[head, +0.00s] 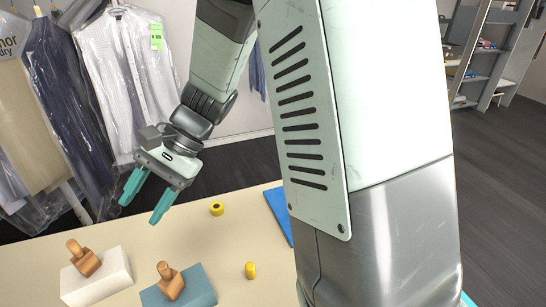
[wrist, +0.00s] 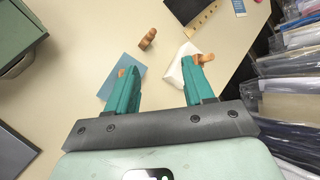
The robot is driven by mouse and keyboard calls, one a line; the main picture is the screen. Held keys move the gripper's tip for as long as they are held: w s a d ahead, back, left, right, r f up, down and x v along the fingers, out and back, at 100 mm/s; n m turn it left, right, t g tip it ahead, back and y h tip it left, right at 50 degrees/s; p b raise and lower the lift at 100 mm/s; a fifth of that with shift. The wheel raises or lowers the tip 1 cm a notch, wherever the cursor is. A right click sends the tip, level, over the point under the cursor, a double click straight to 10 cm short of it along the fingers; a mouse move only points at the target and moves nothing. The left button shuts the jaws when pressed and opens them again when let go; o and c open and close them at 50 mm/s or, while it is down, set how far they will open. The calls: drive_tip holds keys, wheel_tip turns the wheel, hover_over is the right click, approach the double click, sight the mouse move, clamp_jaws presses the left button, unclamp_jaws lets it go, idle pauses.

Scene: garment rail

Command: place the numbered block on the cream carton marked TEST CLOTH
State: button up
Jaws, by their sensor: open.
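In the head view a white or cream box (head: 112,281) stands at the front left of the table with a wooden knobbed piece (head: 84,259) on it. A similar wooden piece (head: 170,281) sits on a blue box (head: 203,287) to its right. I cannot read any number or the words TEST CLOTH. My gripper (head: 140,207) is open and empty, above and behind these boxes. In the wrist view my fingers (wrist: 160,82) point toward the pale box (wrist: 175,75) and the blue box (wrist: 108,84), partly covering both. Another wooden piece (wrist: 147,39) shows beyond them.
A blue flat thing (head: 279,212) lies near my arm. Bagged garments (head: 125,75) hang behind. A green box (wrist: 25,38) is at the wrist view's upper left.

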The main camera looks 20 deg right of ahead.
drive_tip(key=s+d+r+n+t+h, duration=0.3)
drive_tip(key=s+d+r, duration=0.3)
drive_tip(key=d, duration=0.3)
drive_tip(key=s+d+r+n+t+h, duration=0.3)
drive_tip(key=s+d+r+t+h, duration=0.2)
drive_tip(key=s+d+r, duration=0.2)
drive_tip(key=shift+s+d+r+t+h, duration=0.2)
drive_tip(key=shift+s+d+t+h, duration=0.15)
drive_tip(key=shift+s+d, duration=0.45)
